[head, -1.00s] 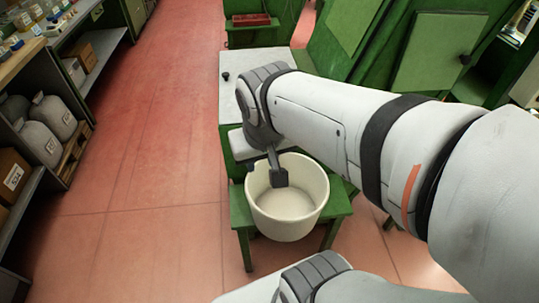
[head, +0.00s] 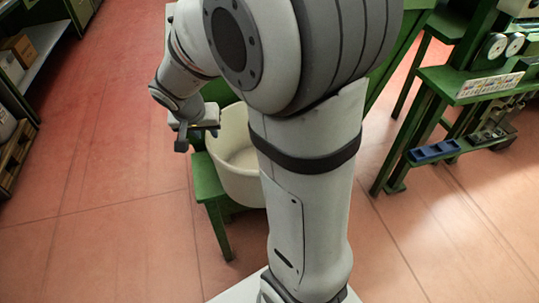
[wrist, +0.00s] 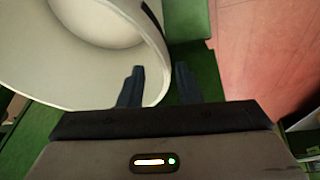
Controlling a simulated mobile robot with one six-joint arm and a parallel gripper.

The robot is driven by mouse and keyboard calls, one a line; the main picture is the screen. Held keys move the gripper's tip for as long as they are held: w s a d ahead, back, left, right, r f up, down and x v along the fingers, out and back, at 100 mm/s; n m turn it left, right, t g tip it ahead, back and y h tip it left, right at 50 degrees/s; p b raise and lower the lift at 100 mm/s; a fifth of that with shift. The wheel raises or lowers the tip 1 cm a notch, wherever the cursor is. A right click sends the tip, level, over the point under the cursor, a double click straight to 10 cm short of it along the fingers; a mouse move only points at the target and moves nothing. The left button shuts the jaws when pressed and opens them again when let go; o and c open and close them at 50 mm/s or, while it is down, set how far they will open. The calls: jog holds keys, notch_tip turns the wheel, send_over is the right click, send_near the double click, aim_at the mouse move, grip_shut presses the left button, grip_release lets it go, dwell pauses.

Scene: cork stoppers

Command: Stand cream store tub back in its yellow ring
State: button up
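The cream tub (head: 236,160) stands upright on a green stool (head: 206,182) in the head view, partly hidden behind my arm. My gripper (head: 194,136) is at the left side of the tub, near rim height. In the wrist view the tub (wrist: 45,75) fills the upper left, with its open mouth and rim showing. The two dark fingers of my gripper (wrist: 158,84) are apart. The left finger overlaps the tub's rim and the right finger is over the green stool top. Contact with the tub cannot be told. No yellow ring shows.
A green bench (head: 470,85) with a blue tray (head: 434,151) stands at the right. Shelving (head: 45,62) with boxes runs along the left. The red floor (head: 110,190) between the shelving and stool is clear.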

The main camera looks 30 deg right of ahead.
aim_at(212, 143)
jog(key=b+x, duration=0.1)
jog(key=x, duration=0.6)
jog(key=shift+f, duration=0.35)
jog(key=shift+c, duration=0.5)
grip_shut()
jog(key=shift+r, duration=0.1)
